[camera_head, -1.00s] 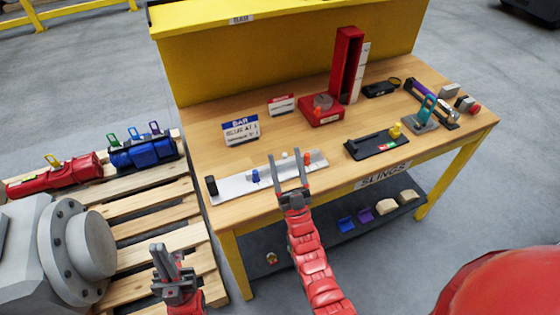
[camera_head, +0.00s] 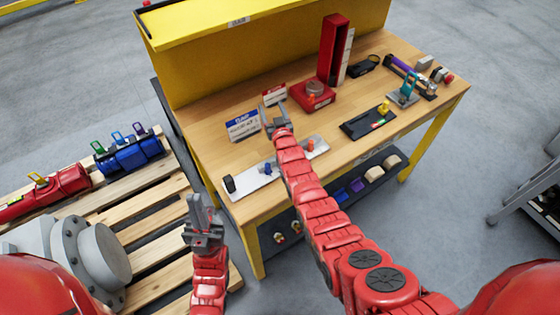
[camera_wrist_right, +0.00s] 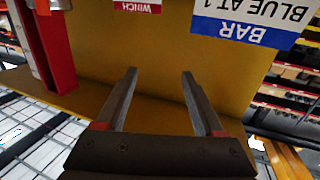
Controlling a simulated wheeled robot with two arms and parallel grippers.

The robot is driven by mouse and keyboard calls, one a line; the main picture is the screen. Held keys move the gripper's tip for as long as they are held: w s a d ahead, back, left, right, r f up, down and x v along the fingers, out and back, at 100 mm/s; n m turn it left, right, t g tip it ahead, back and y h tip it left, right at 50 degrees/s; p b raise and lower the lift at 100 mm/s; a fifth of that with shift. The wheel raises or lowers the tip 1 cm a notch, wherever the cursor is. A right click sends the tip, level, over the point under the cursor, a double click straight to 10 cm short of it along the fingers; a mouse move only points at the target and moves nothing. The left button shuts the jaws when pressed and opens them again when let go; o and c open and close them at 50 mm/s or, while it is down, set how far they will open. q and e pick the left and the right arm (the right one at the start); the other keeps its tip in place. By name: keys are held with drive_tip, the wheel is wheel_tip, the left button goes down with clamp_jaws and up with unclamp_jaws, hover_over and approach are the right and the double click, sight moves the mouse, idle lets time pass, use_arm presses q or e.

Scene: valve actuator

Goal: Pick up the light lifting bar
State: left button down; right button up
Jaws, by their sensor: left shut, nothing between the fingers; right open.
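A pale flat bar (camera_head: 252,180) lies along the front of the workbench. It has a dark block (camera_head: 229,184) at its left end, a blue peg (camera_head: 268,168) and an orange-red peg (camera_head: 310,145). My right forearm crosses over it in the picture and hides its middle. My right gripper (camera_head: 273,106) is open and empty, behind the bar by the signs. In the right wrist view its two fingers (camera_wrist_right: 158,88) are apart with only the yellow panel and bench between them. My left gripper (camera_head: 196,202) is shut and empty, above the pallet left of the bench.
The blue-topped BAR sign (camera_head: 243,126) stands close beside my right gripper, the red WINCH sign (camera_head: 274,95) just behind. A red post stand (camera_head: 331,50), a black bar (camera_head: 367,122) with a yellow peg and shackle-like hardware (camera_head: 408,90) sit farther right. Cylinders (camera_head: 130,154) lie on the pallet.

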drive_tip(key=w+a+f+g+p, duration=0.1)
drive_tip(key=w+a+g, duration=0.1)
drive_tip(key=a+g, duration=0.15)
wheel_tip(320, 180, up, 8)
drive_tip(key=n+g+h+p, duration=0.25)
drive_tip(key=g+h, duration=0.25)
drive_tip(key=g, duration=0.9)
hover_over(229, 178)
drive_tip(key=shift+n+t, duration=0.25)
drive_tip(key=shift+n, duration=0.2)
wheel_tip(229, 178, down, 11)
drive_tip(key=b, duration=1.1)
drive_tip(key=shift+d, duration=0.1)
drive_tip(key=shift+r+p, duration=0.1)
drive_tip(key=shift+p, duration=1.1)
drive_tip(key=shift+f, duration=0.6)
drive_tip(key=shift+f+p, duration=0.45)
drive_tip(key=shift+p, duration=0.35)
drive_tip(key=f, duration=0.1)
drive_tip(key=f+p, duration=0.1)
drive_tip(key=shift+a+f, duration=0.3)
drive_tip(key=shift+f, duration=0.05)
drive_tip(key=shift+f+p, duration=0.35)
drive_tip(key=shift+f, duration=0.45)
